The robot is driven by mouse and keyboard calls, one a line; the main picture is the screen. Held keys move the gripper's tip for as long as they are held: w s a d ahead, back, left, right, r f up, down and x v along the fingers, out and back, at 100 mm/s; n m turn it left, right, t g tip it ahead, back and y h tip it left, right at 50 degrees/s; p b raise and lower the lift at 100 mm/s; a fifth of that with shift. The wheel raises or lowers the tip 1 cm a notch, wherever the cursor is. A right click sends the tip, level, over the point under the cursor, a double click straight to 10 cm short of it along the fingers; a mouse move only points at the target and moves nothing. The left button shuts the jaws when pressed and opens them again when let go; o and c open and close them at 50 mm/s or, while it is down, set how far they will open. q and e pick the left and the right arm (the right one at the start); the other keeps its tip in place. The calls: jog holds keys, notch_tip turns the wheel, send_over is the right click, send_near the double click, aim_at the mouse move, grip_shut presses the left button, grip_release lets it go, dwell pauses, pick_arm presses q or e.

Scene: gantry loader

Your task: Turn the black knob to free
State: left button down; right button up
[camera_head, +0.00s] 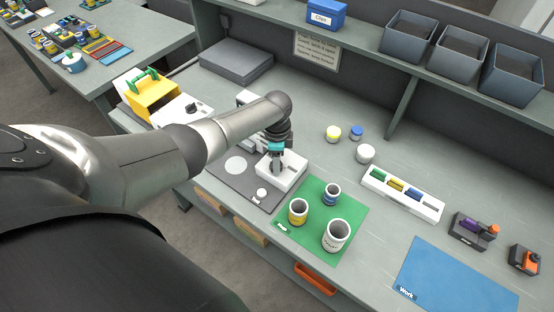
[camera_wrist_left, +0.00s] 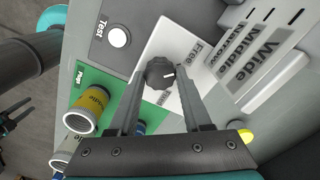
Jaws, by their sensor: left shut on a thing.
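The black knob (camera_wrist_left: 159,73) stands on a white plate (camera_wrist_left: 180,45) in the left wrist view. A white mark on the knob's top points to the right in that picture, between the word "Free" and a lower label that is partly hidden. My left gripper (camera_wrist_left: 161,84) has one finger on each side of the knob and is shut on it. In the head view the left gripper (camera_head: 277,165) reaches down onto the white plate (camera_head: 290,178) and hides the knob.
A green mat (camera_head: 318,249) with several cups lies close in front. A yellow box (camera_head: 152,98) stands at the left. A shelf (camera_head: 370,48) overhangs the back. A blue mat (camera_head: 450,285) lies bare at right.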

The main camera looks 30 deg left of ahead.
pick_arm(q)
jog(key=shift+a+r, duration=0.1)
jog(key=shift+a, duration=0.05)
jog(key=shift+c, duration=1.7)
grip_release()
jog(key=shift+r, duration=0.45)
notch_tip(320, 180, up, 14)
jog(key=p, duration=0.2)
jog(key=shift+r, duration=0.15)
